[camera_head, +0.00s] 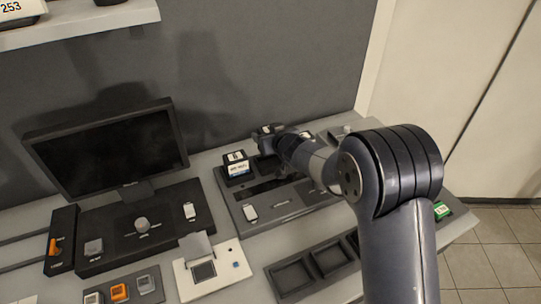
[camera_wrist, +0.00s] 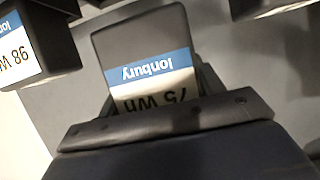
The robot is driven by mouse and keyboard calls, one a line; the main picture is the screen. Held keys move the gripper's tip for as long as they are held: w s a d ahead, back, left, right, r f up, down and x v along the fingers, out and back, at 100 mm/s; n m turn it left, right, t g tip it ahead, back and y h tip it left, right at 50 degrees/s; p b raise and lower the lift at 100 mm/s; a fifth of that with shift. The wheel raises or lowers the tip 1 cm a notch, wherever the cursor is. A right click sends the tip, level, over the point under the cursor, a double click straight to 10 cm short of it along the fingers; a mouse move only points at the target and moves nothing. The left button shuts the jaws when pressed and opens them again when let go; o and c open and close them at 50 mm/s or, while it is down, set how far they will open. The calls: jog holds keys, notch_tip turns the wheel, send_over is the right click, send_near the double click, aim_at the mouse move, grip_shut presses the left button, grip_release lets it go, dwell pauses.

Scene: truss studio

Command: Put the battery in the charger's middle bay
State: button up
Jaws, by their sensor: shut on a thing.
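The battery (camera_wrist: 150,62) is a dark block with a blue and white label reading "Ionbury 75 Wh", upside down in the wrist view. My gripper (camera_wrist: 155,105) is shut on it; the gripper body covers its lower part. In the head view my gripper (camera_head: 270,138) is over the back of the charger (camera_head: 228,197), a grey panel on the bench. A labelled battery (camera_head: 237,167) stands at the charger's left; a "98 Wh" battery (camera_wrist: 22,48) shows at left in the wrist view. My arm hides much of the charger, and I cannot tell whether the held battery is seated.
Another dark block with a pale label (camera_wrist: 262,8) is at the top right of the wrist view, close to the held battery. A monitor (camera_head: 105,150) stands left of the charger. Empty dark trays (camera_head: 293,277) lie in front. A wall stands behind the bench.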

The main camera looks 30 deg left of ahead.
jog(key=shift+f+b, duration=0.3)
jog(key=shift+f, duration=2.75)
jog(key=shift+f, duration=0.2)
jog(key=o, duration=1.4)
jog(key=shift+r, duration=0.15)
jog(key=b+v, duration=0.2)
jog(key=v, duration=1)
jog(key=shift+d, duration=0.1)
